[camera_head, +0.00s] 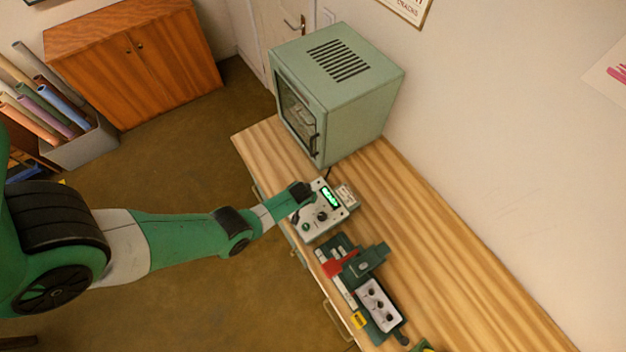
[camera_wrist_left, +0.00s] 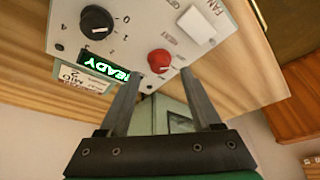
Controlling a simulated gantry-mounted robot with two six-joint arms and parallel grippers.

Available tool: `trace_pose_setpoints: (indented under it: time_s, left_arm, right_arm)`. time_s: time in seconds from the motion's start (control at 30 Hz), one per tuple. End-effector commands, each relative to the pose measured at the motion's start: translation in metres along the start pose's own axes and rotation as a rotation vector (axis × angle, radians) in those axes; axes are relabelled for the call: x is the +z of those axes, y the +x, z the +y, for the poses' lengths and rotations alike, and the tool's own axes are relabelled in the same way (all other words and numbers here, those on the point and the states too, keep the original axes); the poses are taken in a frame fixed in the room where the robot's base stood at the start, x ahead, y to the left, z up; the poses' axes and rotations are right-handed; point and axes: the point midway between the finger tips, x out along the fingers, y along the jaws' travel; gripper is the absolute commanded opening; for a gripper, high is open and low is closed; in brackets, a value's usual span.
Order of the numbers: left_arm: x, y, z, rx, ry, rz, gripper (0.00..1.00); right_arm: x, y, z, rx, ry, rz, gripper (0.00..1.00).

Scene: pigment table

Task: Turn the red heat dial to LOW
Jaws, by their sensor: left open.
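The red heat dial (camera_wrist_left: 160,62) sits on a pale control panel (camera_wrist_left: 135,32) in the left wrist view. A light pointer mark shows on it, but the small labels around it are too blurred to read. My left gripper (camera_wrist_left: 161,84) is open, with its two fingers apart and the dial between and just beyond their tips. I cannot tell whether a finger touches it. In the head view my left gripper (camera_head: 302,192) is over the control box (camera_head: 309,228) and hides the dial there. My right gripper is not in view.
The panel also has a black knob (camera_wrist_left: 97,22), a white FAN switch (camera_wrist_left: 197,25) and a lit green READY display (camera_wrist_left: 104,68). A green oven-like cabinet (camera_head: 362,105) stands behind the box. A dark green device with a red part (camera_head: 340,265) stands in front. The bench's right side is clear.

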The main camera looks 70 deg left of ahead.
Motion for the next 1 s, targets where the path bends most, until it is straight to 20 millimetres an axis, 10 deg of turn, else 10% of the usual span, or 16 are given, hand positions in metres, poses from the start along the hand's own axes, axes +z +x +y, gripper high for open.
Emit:
trace_pose_setpoints:
  time_s: [0.53, 0.87, 1.0]
  left_arm:
    - [0.006, 0.028, -0.002, -0.001, -0.004, 0.001, 0.63]
    - [0.006, 0.028, -0.002, -0.001, -0.004, 0.001, 0.04]
    - [0.006, 0.028, -0.002, -0.001, -0.003, 0.001, 0.00]
  right_arm:
    - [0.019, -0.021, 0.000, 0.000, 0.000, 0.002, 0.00]
    - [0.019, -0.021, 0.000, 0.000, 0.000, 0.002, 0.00]
    - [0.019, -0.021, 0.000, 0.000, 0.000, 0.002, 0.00]
